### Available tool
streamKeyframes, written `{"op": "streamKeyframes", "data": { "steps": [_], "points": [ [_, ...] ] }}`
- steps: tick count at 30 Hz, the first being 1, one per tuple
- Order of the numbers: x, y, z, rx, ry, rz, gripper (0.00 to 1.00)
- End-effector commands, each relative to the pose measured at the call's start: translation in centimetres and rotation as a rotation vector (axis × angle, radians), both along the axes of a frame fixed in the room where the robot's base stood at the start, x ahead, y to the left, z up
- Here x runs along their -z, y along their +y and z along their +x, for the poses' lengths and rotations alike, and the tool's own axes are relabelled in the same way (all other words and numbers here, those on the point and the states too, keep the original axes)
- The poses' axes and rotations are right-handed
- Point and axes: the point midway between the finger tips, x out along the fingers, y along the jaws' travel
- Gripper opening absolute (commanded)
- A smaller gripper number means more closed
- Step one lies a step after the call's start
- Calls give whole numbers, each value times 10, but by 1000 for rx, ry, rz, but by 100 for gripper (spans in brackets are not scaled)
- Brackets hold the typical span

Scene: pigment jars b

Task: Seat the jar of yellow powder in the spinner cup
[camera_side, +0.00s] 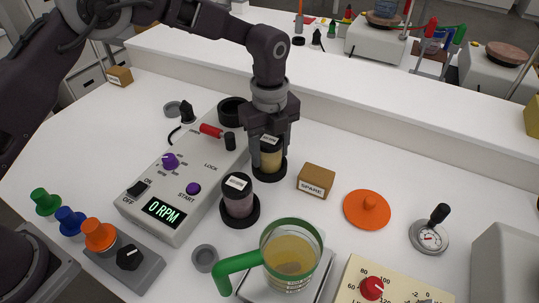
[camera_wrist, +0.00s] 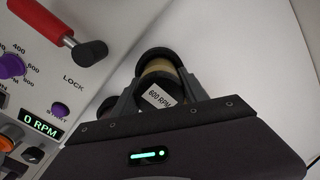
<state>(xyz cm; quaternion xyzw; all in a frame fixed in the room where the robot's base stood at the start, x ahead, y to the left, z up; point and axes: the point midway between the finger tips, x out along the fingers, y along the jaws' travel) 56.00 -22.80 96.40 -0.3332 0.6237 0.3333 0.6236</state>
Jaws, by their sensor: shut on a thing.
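The jar of yellow powder (camera_side: 271,160) has a dark lid and a white label, which reads 600 RPM in the wrist view (camera_wrist: 160,97). My gripper (camera_side: 270,150) is shut on it from above, one finger on each side. The jar is upright, with its base at a black round holder (camera_side: 271,176) on the table; I cannot tell whether it rests fully in it. A black cup (camera_side: 233,108), apparently the spinner cup, stands at the back end of the spinner (camera_side: 185,190), apart from the jar. The spinner display reads 0 RPM.
A jar of pinkish powder (camera_side: 239,203) stands in another black holder just in front-left. A SPARE box (camera_side: 316,180) is close on the right. The red lock lever (camera_side: 210,130) lies between the spinner's dial and the gripper. A green-handled beaker (camera_side: 290,258) stands in front.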

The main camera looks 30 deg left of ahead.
Motion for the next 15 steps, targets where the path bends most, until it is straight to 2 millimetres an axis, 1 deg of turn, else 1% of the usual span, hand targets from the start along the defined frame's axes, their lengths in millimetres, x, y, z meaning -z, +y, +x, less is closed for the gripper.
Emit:
{"op": "streamKeyframes", "data": {
  "steps": [2, 4, 5, 9, 12, 15],
  "points": [
    [-2, 0, 0, 0, -1, -1, 7],
    [-10, -1, 1, 0, -5, -2, 7],
    [-17, -1, 1, 0, -6, -3, 7],
    [-54, -1, 1, 0, -6, -3, 7],
    [-77, 0, 1, -1, -5, -2, 7],
    [-93, 2, 2, -8, -3, -1, 7]
  ]
}}
